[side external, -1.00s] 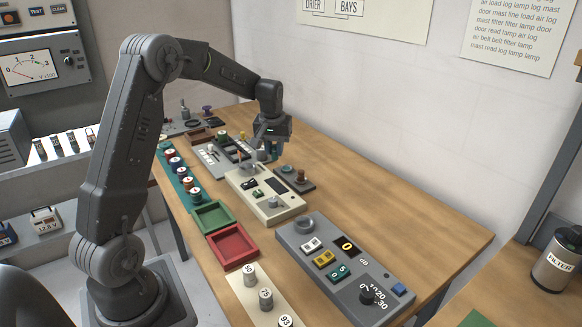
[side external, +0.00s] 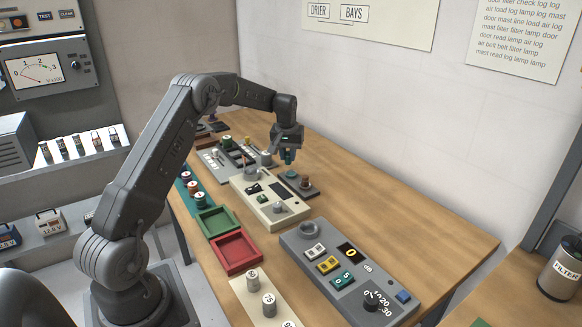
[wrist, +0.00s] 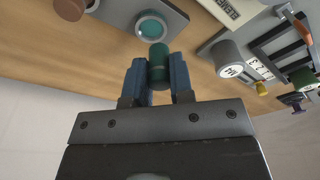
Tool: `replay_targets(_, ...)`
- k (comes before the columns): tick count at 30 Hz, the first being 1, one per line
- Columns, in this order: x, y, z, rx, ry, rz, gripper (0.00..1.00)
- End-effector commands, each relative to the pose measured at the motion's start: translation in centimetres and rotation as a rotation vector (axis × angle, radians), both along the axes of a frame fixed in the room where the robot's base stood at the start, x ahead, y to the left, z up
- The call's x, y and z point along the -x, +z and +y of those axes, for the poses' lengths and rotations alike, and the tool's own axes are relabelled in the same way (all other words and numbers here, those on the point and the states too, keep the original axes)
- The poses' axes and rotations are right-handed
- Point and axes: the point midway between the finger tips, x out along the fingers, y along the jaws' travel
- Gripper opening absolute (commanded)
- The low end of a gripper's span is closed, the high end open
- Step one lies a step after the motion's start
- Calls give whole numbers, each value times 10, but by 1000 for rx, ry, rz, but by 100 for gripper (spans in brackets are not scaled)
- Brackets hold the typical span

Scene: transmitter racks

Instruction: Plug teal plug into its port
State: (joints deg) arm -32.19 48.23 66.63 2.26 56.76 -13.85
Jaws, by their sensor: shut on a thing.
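My gripper (wrist: 158,80) is shut on the teal plug (wrist: 158,56), a dark teal cylinder held between two blue fingers. In the side external view my gripper (side external: 288,150) points down above the bench, with the plug largely hidden at its fingers. The teal-ringed port (wrist: 151,28) is a round socket on a small grey plate (wrist: 181,19). In the wrist view the plug's end appears just beside the port's rim; I cannot tell whether they touch. In the side external view the plate (side external: 311,188) lies just below the gripper.
A brown knob (side external: 305,181) stands on the same plate. A cream panel (side external: 262,207) lies close to the left, with a grey rack behind it. Green (side external: 235,228) and red (side external: 258,262) trays and a grey control panel (side external: 316,277) lie nearer. Bare wood is at right.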

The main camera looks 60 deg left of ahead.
Motion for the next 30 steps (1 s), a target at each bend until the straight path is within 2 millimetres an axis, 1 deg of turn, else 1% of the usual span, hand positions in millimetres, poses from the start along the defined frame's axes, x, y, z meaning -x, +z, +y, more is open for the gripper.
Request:
replay_targets(3, -7, -5, -5, -1, 0, -1, 0)
replay_targets(7, -8, -13, -5, 1, 1, 2, 0)
replay_targets(12, -8, -37, -5, 2, 1, 3, 0)
replay_targets(15, -8, -46, -5, 0, 1, 0, 0)
replay_targets(23, -8, -46, -5, -1, 1, -1, 0)
replay_targets(30, -8, -54, -5, 1, 1, 1, 0)
